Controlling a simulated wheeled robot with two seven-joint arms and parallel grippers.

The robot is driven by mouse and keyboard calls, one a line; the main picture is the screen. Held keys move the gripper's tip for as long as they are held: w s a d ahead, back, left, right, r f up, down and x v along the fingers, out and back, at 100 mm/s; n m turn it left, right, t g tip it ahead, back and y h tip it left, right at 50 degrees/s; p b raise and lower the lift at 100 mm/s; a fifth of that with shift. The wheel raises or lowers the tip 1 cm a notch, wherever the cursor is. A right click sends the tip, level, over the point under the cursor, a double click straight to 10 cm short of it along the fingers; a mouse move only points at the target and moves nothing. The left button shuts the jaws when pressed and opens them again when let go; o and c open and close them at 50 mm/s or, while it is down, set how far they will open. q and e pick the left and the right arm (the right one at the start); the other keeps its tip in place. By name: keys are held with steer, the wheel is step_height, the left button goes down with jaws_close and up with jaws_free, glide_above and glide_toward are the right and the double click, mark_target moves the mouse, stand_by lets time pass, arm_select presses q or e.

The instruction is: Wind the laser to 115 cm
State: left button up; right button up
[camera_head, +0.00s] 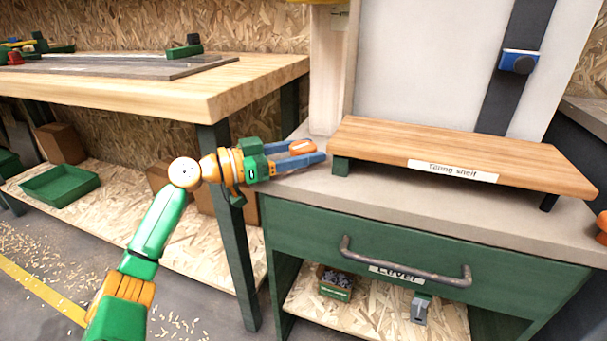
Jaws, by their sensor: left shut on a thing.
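The laser is probably the blue and black unit (518,62) on the dark upright rail (505,95) at the upper right. No height scale or reading can be made out on the rail. My left gripper (305,153) is at the left end of the worktop, left of the tiling shelf. Its blue fingers are shut on a small orange piece (302,146), whose far side is partly hidden. The gripper is well to the left of the laser unit and lower than it. My right gripper is not in view.
The wooden tiling shelf (450,150) stands on the grey worktop (400,205). Below are a green drawer (400,238) with a bar handle and an open shelf. A wooden bench (200,88) is at the left. An orange thing (602,222) is cut off at the right edge.

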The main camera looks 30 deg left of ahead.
arm_select(q)
steer(key=shift+m+h, duration=0.4)
steer(key=shift+h, duration=0.2)
steer(key=shift+r+m+g+h, duration=0.15)
steer(key=shift+m+g+h, duration=0.15)
steer(key=shift+g, duration=0.2)
steer(key=shift+m+g+h+p, duration=0.5)
steer(key=shift+g+h+p, duration=0.05)
steer(key=shift+g+h, duration=0.15)
steer(key=shift+m+g+h+p, duration=0.35)
steer(key=shift+m+g+h, duration=0.25)
steer(key=shift+g, duration=0.2)
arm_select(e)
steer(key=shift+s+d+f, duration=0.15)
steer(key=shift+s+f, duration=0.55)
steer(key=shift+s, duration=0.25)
arm_select(q)
steer(key=shift+f, duration=0.2)
steer(key=o, duration=1.4)
steer(key=shift+d, duration=0.15)
